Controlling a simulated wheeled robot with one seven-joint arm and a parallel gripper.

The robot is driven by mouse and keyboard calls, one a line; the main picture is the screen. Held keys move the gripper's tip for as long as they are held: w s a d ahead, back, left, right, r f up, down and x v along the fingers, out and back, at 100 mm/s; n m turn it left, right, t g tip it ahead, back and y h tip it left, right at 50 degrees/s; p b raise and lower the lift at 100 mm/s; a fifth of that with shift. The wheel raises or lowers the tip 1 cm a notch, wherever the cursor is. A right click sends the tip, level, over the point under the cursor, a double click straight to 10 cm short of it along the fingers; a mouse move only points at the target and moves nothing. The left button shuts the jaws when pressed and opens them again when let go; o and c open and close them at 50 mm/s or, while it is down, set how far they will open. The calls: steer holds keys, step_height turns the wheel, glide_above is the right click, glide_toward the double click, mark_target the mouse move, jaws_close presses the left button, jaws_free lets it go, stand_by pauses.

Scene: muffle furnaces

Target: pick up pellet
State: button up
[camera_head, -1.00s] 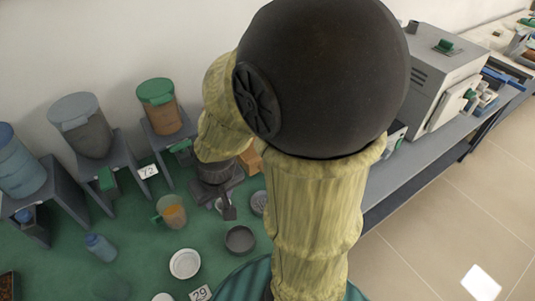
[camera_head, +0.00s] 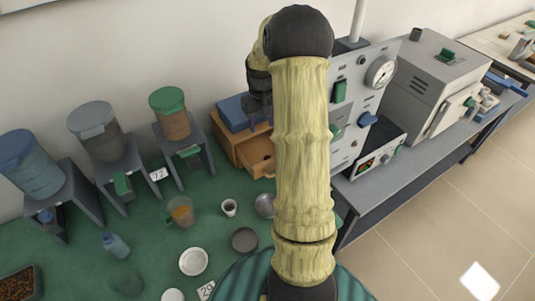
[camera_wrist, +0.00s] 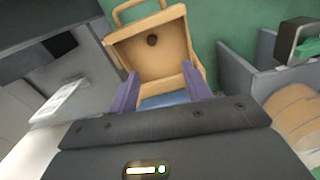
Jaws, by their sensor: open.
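A small dark round piece (camera_wrist: 152,40), which looks like the pellet, lies in an open tan wooden drawer (camera_wrist: 177,67) in the wrist view. The drawer also shows in the head view (camera_head: 256,150), pulled out of a wooden cabinet (camera_head: 226,141). My gripper (camera_wrist: 161,88) is open, with its two purple-grey fingers apart and nothing seen between them. The dark piece appears beyond the fingertips, apart from them. In the head view my gripper is a dark shape above the cabinet, partly hidden by my arm, and its fingertips cannot be made out.
A blue box (camera_head: 234,113) sits on the cabinet. A grey panel with a gauge (camera_head: 381,72) and a furnace (camera_head: 428,78) stand at right. Lidded bins on stands, including a green-lidded one (camera_head: 170,116), stand at left. A small cup (camera_head: 229,207), amber mug (camera_head: 181,212) and dishes (camera_head: 193,261) sit in front.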

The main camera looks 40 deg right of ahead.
steer(key=shift+w+d, duration=0.1)
steer(key=shift+d, duration=0.9)
steer(key=p, duration=0.3)
glide_above(267, 157)
steer(key=f, duration=1.2)
steer(key=shift+s+a+f, duration=0.15)
steer(key=shift+s+a, duration=0.05)
steer(key=shift+p, duration=0.3)
steer(key=shift+d+f+p, duration=0.2)
steer(key=shift+f+p, duration=1.15)
steer(key=shift+f, duration=1.25)
